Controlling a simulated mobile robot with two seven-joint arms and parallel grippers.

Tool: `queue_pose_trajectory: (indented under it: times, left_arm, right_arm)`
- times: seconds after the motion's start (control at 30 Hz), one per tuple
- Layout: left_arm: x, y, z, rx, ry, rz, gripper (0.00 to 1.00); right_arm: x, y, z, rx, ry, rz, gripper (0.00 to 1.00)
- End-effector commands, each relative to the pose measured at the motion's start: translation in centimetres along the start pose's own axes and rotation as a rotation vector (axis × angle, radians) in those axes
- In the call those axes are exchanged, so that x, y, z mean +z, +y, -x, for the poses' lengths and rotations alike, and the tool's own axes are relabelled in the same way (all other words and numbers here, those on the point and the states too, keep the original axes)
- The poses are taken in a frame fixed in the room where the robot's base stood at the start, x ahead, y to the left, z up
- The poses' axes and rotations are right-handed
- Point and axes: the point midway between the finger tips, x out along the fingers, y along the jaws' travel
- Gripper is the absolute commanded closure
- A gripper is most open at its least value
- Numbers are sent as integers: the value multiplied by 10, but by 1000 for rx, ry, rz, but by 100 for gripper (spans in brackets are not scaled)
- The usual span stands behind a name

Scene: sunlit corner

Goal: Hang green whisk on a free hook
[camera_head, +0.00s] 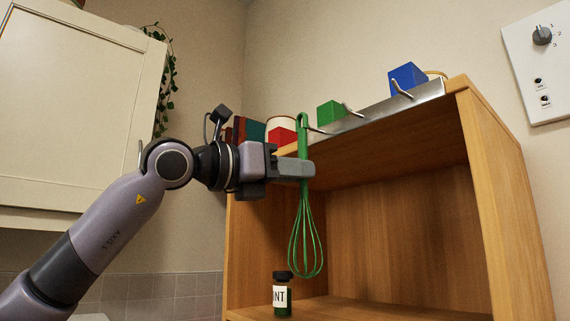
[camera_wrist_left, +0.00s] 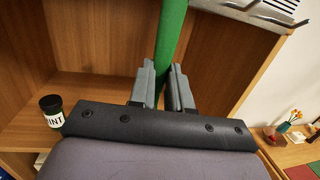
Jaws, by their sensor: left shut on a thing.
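The green whisk (camera_head: 303,142) is upright with its wire end down, in front of the wooden shelf unit. My left gripper (camera_head: 303,170) is shut on its handle; the left wrist view also shows the handle (camera_wrist_left: 171,45) between the fingers (camera_wrist_left: 165,88). The whisk's curved top is close to the leftmost hook (camera_head: 318,131) of a metal rail (camera_head: 375,113); I cannot tell whether they touch. The middle hook (camera_head: 352,111) and right hook (camera_head: 403,91) look empty. My right gripper is not in view.
A dark jar (camera_head: 282,296) with a white label stands on the lower shelf below the whisk. A green block (camera_head: 329,113), a blue block (camera_head: 407,77) and a red block (camera_head: 281,137) sit on top of the unit (camera_head: 505,200). A cabinet (camera_head: 75,110) is at left.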

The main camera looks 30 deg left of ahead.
Motion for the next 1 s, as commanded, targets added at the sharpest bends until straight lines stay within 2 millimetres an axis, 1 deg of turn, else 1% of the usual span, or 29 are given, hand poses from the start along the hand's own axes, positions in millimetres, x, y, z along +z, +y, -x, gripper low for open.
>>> queue_pose_trajectory:
  times: [0.23, 0.3, 0.43, 0.6, 0.8, 1.0]
  left_arm:
    - [0, 3, -15, 0, 2, 2, 100]
    - [-6, 3, -18, -1, 1, 1, 100]
    - [-10, 3, -22, 0, 0, 0, 100]
    - [-14, 4, -25, 0, -1, 0, 100]
    - [-14, 4, -25, 0, -1, 0, 100]
    - [-14, 4, -25, 0, -1, 0, 100]
  right_arm:
    - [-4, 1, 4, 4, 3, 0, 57]
    - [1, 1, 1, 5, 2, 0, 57]
    - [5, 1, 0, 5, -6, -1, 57]
    - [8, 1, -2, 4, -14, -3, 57]
    - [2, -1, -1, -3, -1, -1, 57]
    - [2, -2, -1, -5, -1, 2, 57]
